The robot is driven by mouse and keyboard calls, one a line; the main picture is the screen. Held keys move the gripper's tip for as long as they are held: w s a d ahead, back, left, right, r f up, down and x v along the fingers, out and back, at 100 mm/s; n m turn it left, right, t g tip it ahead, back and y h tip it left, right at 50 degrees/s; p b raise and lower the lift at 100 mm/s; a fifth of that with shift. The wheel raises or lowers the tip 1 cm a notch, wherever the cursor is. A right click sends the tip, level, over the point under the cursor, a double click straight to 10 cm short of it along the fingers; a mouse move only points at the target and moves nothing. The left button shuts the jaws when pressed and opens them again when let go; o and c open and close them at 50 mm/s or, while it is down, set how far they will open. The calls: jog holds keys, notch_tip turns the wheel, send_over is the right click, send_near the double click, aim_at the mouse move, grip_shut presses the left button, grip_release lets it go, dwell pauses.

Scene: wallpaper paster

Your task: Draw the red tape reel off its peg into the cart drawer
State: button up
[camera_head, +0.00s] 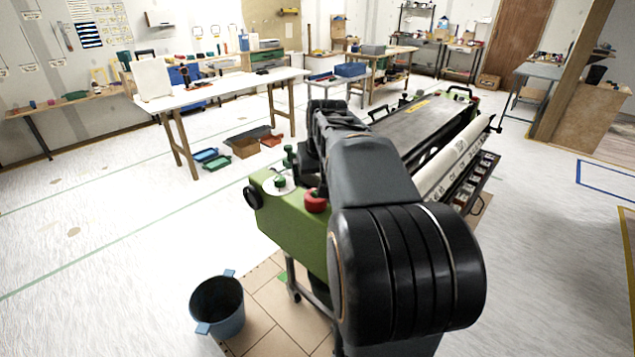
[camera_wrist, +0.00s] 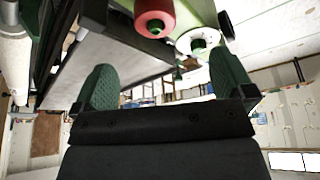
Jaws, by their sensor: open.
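The red tape reel (camera_head: 316,203) sits on the green end of the pasting machine (camera_head: 290,220), close to my arm. In the wrist view the red reel (camera_wrist: 153,16) shows near the top edge, with a green core at its lower end. My gripper (camera_wrist: 163,64) is open and empty, its two green fingers wide apart. The reel appears beyond the fingertips, above the gap between them, and not between the fingers. In the head view my arm hides the gripper. I cannot make out for sure which part is the cart drawer.
A tray with several small compartments (camera_head: 474,180) lies along the machine's right side, by a long white roll (camera_head: 450,160). A blue bucket (camera_head: 218,306) stands on the floor at front.

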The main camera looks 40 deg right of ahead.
aim_at(316, 199)
jog(key=x, duration=0.9)
jog(key=d+b+x, duration=0.1)
jog(key=x, duration=0.3)
jog(key=shift+w+f, duration=0.2)
jog(key=shift+d, duration=0.1)
jog(key=shift+c, duration=0.2)
jog(key=c, duration=1.1)
